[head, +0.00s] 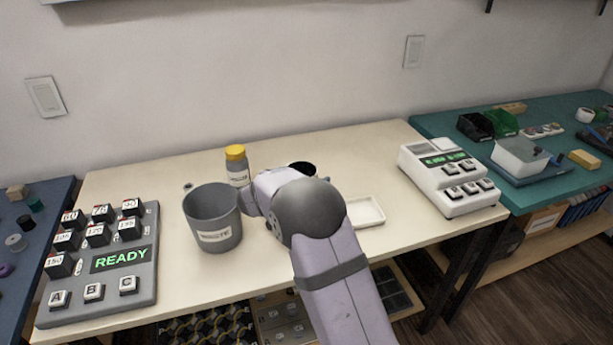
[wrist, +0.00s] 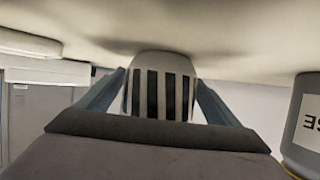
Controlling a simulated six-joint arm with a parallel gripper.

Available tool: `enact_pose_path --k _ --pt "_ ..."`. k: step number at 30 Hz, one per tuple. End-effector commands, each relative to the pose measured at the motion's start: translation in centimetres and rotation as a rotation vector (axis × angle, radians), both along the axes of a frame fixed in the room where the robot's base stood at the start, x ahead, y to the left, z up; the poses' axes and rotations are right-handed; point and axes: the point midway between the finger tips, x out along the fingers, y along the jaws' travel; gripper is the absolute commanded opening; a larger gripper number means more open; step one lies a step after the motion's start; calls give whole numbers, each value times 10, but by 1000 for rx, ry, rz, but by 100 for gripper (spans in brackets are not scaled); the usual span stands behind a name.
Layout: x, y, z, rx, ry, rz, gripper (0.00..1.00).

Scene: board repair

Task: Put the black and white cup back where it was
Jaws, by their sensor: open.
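The black and white striped cup (wrist: 160,95) stands on the table, which appears at the top of the wrist view. In the head view only its dark top (head: 302,168) shows behind my arm. My gripper (wrist: 160,82) is open, with one blue finger on each side of the cup. The fingers reach along the cup's sides. I cannot tell whether they touch it. The gripper's palm hides the part of the cup nearest the wrist camera. In the head view my arm hides most of the gripper and cup.
A grey bin (head: 213,220) and a yellow-capped bottle (head: 237,165) stand left of my arm. The bottle also shows at the right of the wrist view (wrist: 305,110). A shallow white tray (head: 366,212) and a white keypad device (head: 450,180) are to the right. A button panel (head: 108,285) lies far left.

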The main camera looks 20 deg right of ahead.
Motion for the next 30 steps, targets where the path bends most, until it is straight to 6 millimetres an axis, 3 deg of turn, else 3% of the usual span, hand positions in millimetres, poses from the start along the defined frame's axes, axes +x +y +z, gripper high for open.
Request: enact_pose_path --k 12,30 --pt "-34 36 22 1 -1 1 86" --pt "-38 40 24 1 -1 1 86"
